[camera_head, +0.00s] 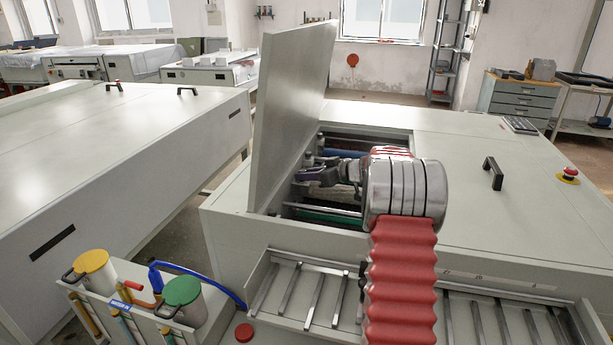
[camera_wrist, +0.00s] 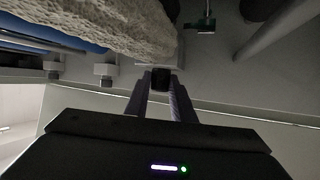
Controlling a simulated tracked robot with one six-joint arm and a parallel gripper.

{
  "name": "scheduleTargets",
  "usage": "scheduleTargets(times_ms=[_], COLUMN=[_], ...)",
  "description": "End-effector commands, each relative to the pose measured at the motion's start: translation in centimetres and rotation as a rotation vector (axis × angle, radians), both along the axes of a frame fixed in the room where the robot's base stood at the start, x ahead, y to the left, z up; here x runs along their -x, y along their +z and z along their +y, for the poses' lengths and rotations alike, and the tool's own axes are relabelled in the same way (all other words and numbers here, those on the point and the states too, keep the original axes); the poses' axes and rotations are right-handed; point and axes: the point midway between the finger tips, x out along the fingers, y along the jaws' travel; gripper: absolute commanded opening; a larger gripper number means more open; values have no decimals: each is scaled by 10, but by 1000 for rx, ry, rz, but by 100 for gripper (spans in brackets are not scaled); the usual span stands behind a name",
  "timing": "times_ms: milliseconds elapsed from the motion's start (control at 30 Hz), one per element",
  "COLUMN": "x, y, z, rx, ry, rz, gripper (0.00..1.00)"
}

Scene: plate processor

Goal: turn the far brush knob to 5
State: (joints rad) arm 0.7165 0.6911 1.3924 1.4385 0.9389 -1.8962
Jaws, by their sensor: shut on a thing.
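My gripper (camera_head: 306,173) reaches into the open bay of the plate processor (camera_head: 480,228), beside the raised lid. In the wrist view its two fingers (camera_wrist: 161,100) are shut on a small dark knob (camera_wrist: 161,79), which sits between the fingertips. I take this to be the far brush knob. A pale, rough brush roller (camera_wrist: 100,22) lies just beyond it at the upper left. The knob's scale and setting cannot be read in either view. My wrist and the red-sleeved arm hide part of the bay in the head view.
The raised lid (camera_head: 290,100) stands close on the left of my gripper. A blue roller (camera_wrist: 40,38) and metal fittings (camera_wrist: 103,72) are near it in the wrist view. A black handle (camera_head: 493,172) and a red stop button (camera_head: 569,173) are on the right cover.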

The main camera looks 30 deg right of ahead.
Motion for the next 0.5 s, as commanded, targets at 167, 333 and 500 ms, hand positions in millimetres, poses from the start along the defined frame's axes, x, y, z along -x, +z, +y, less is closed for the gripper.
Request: scheduleTargets(times_ms=[167, 333, 500], x=[-1, 0, 0], y=[1, 1, 0], z=[1, 0, 0], rx=[0, 0, 0], ry=[2, 2, 2], rz=[-2, -1, 0], gripper=[24, 36, 41])
